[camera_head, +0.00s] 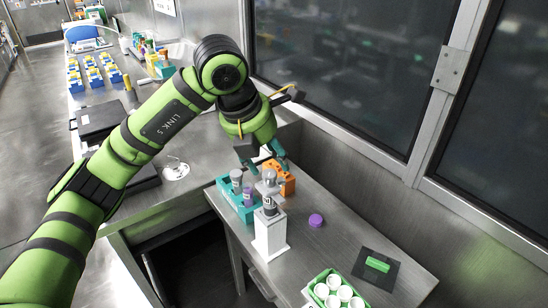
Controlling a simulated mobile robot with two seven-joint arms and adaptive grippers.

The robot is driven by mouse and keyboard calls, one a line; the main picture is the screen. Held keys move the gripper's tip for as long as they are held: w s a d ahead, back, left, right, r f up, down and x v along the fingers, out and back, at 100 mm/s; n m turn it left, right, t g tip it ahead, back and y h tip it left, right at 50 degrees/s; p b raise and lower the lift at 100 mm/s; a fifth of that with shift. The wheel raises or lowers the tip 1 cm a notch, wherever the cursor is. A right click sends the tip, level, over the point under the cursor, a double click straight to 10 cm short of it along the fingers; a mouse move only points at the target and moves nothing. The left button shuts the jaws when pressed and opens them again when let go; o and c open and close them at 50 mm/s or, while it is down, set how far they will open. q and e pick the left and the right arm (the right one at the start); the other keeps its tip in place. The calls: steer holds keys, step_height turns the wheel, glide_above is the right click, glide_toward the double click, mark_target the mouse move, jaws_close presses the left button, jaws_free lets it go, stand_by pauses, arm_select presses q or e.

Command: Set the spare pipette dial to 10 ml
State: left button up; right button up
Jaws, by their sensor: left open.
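My left gripper (262,158) hangs over the far part of the metal side bench, pointing down with its fingers apart. A white stand (271,238) stands upright on the bench, just nearer than the gripper. A grey, clear-topped device (269,190) sits on top of the stand, below and close to the fingers. It may be the spare pipette, but its dial is too small to read. I cannot tell whether the fingers touch it. My right gripper is out of view.
A teal rack (224,184) with grey and purple pieces and an orange block (288,187) stand close around the stand. A purple cap (316,220), a black pad (364,276) with a green piece, and a green tray (312,294) of white cups lie nearer. The window wall bounds the right.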

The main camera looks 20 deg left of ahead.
mark_target(269, 173)
arm_select(q)
steer(key=shift+n+y, duration=0.3)
steer(key=shift+y, duration=0.1)
steer(key=f, duration=0.1)
steer(key=w+f+p, duration=0.1)
steer(key=f, duration=0.1)
steer(key=w+a+f+p, duration=0.1)
steer(key=shift+w+f, duration=0.15)
steer(key=shift+f, duration=0.25)
steer(key=shift+w+f, duration=0.15)
steer(key=shift+f, duration=0.2)
